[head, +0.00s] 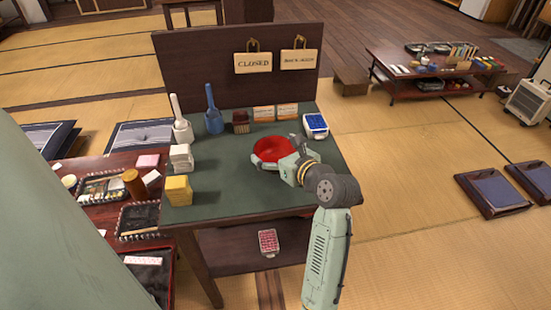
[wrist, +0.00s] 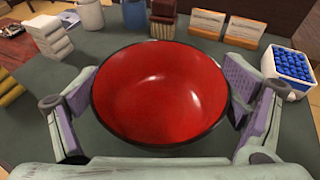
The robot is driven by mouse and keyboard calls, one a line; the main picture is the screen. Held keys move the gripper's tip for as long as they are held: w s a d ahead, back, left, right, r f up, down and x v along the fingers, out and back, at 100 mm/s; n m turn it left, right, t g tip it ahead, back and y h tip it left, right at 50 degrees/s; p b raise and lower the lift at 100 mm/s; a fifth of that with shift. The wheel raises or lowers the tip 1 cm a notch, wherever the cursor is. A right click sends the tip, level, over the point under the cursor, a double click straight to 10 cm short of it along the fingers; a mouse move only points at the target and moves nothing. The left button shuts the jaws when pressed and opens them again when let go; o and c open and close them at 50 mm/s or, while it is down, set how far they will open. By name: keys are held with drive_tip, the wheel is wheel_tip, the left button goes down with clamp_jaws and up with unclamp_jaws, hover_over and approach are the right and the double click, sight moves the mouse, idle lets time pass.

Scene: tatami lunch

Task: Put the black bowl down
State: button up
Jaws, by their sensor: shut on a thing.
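The black bowl has a dark rim and outside and a red inside. It shows in the head view (head: 272,149) near the middle of the green table top (head: 225,200). In the wrist view the bowl (wrist: 160,92) fills the middle and looks empty and upright. My gripper (head: 272,160) is shut on the bowl, with one finger on each side of it; in the wrist view the gripper (wrist: 160,110) has its pads against the left and right outer walls. The bowl's underside is hidden, so I cannot tell whether it touches the table.
Behind the bowl stand a dark red box (head: 240,121), small cards (head: 275,112), a blue-topped box (head: 315,124) and a blue bottle-like object (head: 213,115). White blocks (head: 181,158) and yellow blocks (head: 178,190) stand at left. The table's front middle is clear.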

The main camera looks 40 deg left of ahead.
sight(275, 158)
wheel_tip(275, 158, down, 2)
drive_tip(key=shift+f+b, duration=0.2)
drive_tip(key=shift+b, duration=0.95)
drive_tip(key=shift+r, duration=0.1)
drive_tip(key=o, duration=0.9)
drive_tip(key=shift+o, duration=0.2)
